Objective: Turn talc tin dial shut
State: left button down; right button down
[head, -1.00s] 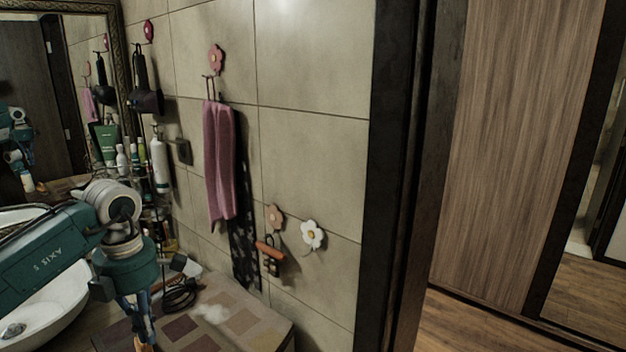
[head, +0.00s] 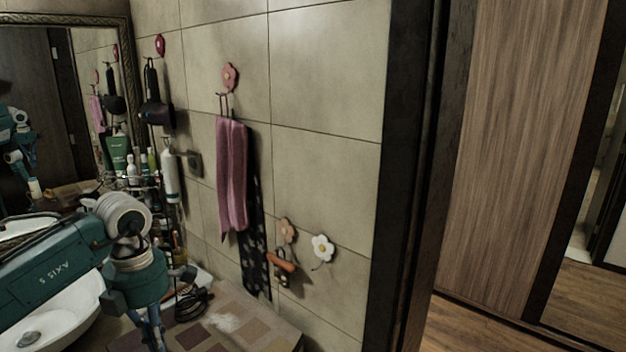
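I cannot make out a talc tin or its dial in the head view. A pale powdery patch (head: 228,322) lies on the checked counter top at the bottom. My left arm comes in from the left over the basin, and its gripper (head: 154,343) points down at the bottom edge. The fingertips are cut off, so I cannot tell whether it is open or holds something. My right gripper is not in view.
A white basin (head: 62,318) lies below my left arm. Several bottles, one a white bottle (head: 169,176), stand by the mirror (head: 62,110). A dark coiled cord (head: 192,302) lies on the counter (head: 262,325). A pink towel (head: 232,175) hangs on the wall.

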pick_arm(q)
notch_tip(320, 180, down, 6)
jog(key=d+b, duration=0.1)
jog(key=b, duration=0.2)
jog(key=shift+f+b, duration=0.15)
jog(key=shift+b, duration=0.2)
jog(key=shift+s+a+f, duration=0.1)
jog(key=shift+s+a, duration=0.35)
jog(key=shift+a, duration=0.05)
dwell(1.0)
jog(key=shift+w+a+b, duration=0.2)
jog(key=shift+a+b, duration=0.05)
jog(key=shift+b, duration=0.2)
jog(key=shift+w+a, duration=0.15)
jog(key=shift+a, duration=0.15)
jog(key=shift+w+d, duration=0.2)
notch_tip(320, 180, up, 6)
jog(key=p, duration=0.4)
jog(key=shift+w+r, duration=0.2)
jog(key=shift+w, duration=0.25)
